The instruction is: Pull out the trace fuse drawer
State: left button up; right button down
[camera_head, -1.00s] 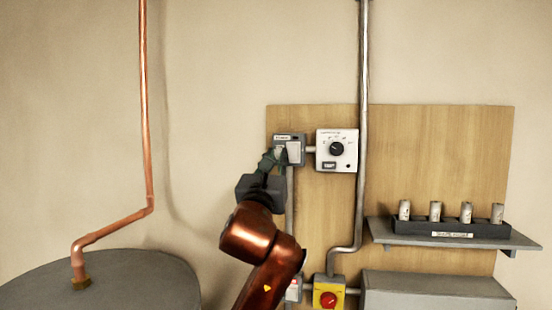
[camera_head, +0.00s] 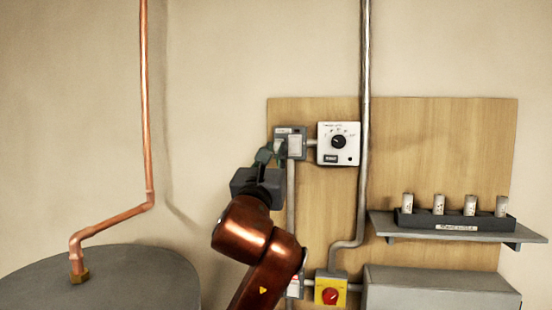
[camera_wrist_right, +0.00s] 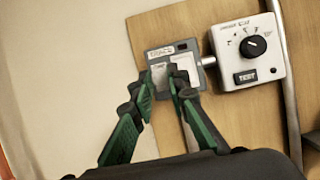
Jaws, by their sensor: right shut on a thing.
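The trace fuse unit is a small grey box (camera_head: 283,131) on the wooden board, left of the white dial box. In the right wrist view the box (camera_wrist_right: 187,46) bears a "TRACE" label above the pale drawer front (camera_wrist_right: 160,75). My right gripper (camera_head: 276,150) comes up from below left. In the wrist view its green-padded fingers (camera_wrist_right: 163,82) are shut on the drawer front, one on each side. The fingers hide part of the drawer, and I cannot tell how far out it stands. My left gripper is not in view.
The white dial box (camera_head: 338,144) sits close right of the fuse box, beside a vertical grey conduit (camera_head: 363,80). A yellow box with a red knob (camera_head: 330,293) is below. A shelf (camera_head: 470,237) holds several cylinders in a rack.

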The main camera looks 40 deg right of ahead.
jog(key=c, duration=1.9)
grip_release()
jog(key=shift+s+a+r, duration=0.1)
jog(key=shift+s+a, duration=0.1)
jog(key=shift+a, duration=0.05)
jog(key=shift+d, duration=0.1)
jog(key=shift+w, duration=0.1)
jog(key=v, duration=1.2)
jog(key=shift+d, duration=0.1)
